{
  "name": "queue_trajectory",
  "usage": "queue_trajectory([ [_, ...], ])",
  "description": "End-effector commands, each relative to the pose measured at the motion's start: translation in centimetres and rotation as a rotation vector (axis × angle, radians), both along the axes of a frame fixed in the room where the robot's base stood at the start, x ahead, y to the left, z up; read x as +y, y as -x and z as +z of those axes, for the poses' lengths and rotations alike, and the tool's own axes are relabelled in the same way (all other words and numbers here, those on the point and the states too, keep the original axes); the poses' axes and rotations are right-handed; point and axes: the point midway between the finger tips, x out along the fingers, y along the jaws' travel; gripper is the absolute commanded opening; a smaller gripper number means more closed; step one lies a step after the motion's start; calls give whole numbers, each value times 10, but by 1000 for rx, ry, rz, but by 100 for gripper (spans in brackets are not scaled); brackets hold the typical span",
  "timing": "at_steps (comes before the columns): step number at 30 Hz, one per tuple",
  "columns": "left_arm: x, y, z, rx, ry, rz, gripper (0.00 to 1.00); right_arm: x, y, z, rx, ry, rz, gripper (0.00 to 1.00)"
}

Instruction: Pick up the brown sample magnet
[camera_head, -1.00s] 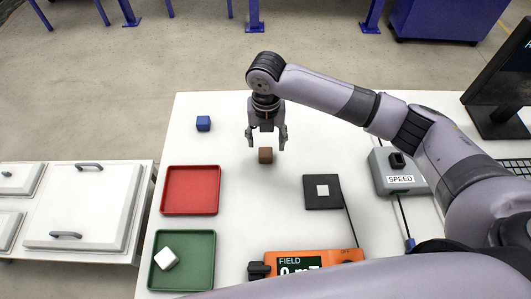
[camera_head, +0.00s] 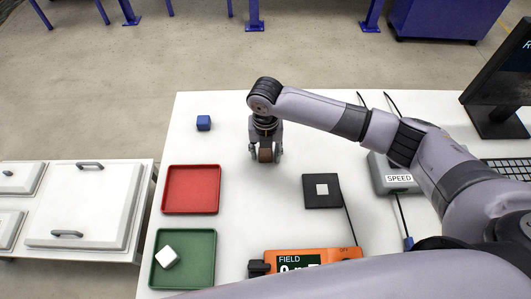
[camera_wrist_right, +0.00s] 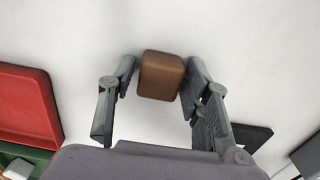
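The brown sample magnet (camera_head: 265,154) is a small brown cube on the white table. In the right wrist view the magnet (camera_wrist_right: 161,75) sits between the fingertips. My right gripper (camera_head: 266,155) is lowered over it, with one finger on each side. In the wrist view the right gripper (camera_wrist_right: 162,78) is open, with a narrow gap at the left finger; the right finger is very near or touching the cube. My left gripper is not in view.
A blue cube (camera_head: 203,123) lies at the back left. A red tray (camera_head: 166,190) and a green tray (camera_head: 210,262) holding a white cube (camera_head: 167,257) are on the left. A black pad (camera_head: 311,202), an orange field meter (camera_head: 342,254) and a SPEED box (camera_head: 383,170) stand right and front.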

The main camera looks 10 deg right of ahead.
Motion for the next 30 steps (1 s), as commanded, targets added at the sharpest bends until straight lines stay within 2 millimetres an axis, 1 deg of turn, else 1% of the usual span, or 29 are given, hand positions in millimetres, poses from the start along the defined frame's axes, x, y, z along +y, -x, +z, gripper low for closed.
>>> queue_trajectory([
  [1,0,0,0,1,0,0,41,0,0,0,0,0,0,39],
  [2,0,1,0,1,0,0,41,0,0,0,0,0,0,37],
  [17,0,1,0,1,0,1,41,0,0,0,0,0,0,4],
  [26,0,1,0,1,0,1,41,0,-1,3,-1,-1,0,4],
  [30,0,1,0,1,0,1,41,0,-1,13,-2,-2,0,4],
])
